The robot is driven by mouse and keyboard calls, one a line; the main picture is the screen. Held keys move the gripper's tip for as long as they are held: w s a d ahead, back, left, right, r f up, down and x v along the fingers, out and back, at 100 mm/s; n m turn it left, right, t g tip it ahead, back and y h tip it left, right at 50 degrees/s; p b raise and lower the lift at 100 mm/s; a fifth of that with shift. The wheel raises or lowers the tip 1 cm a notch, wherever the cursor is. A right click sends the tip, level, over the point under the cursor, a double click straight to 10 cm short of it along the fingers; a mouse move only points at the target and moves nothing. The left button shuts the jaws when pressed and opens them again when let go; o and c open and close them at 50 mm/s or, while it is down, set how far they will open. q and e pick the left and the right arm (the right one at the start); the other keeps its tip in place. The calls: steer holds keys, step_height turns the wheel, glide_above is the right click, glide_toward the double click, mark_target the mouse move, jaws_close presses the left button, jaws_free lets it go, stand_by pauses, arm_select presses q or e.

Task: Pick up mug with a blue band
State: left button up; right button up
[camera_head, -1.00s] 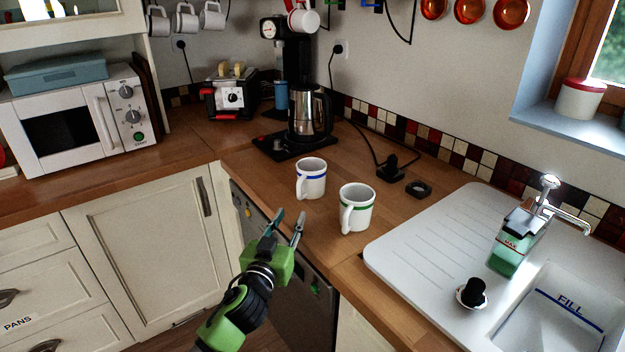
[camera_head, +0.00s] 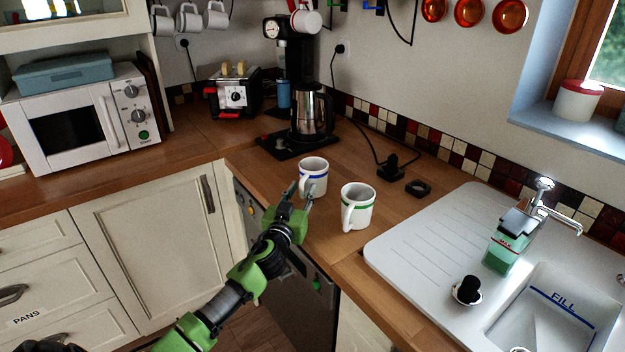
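The mug with a blue band (camera_head: 314,174) stands upright on the wooden counter, its handle toward the left front. A second mug with a green band (camera_head: 358,207) stands to its right and nearer. My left gripper (camera_head: 299,190) is open at the blue-banded mug's near left side. Its fingers are close to the handle and overlap it in the picture; I cannot tell whether they touch it. A dark piece of my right arm may show at the bottom left edge, but the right gripper is not visible.
A kettle (camera_head: 311,112) on a black base stands behind the mugs. A white sink (camera_head: 400,246) with a green soap bottle (camera_head: 501,252) lies to the right. The counter (camera_head: 262,182) left of the mugs is clear. A black plug (camera_head: 390,166) lies behind right.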

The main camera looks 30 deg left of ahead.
mark_target(300, 183)
arm_select(q)
steer(key=shift+c, duration=0.7)
jaws_close()
steer(key=shift+r, duration=0.15)
steer(key=shift+r, duration=0.4)
step_height(300, 183, up, 2)
steer(key=shift+r, duration=0.15)
steer(key=s+d+r, duration=0.9)
steer(key=d+r, duration=0.1)
steer(key=shift+s+d+b, duration=0.15)
steer(key=shift+s+b, duration=0.1)
steer(key=shift+b, duration=0.1)
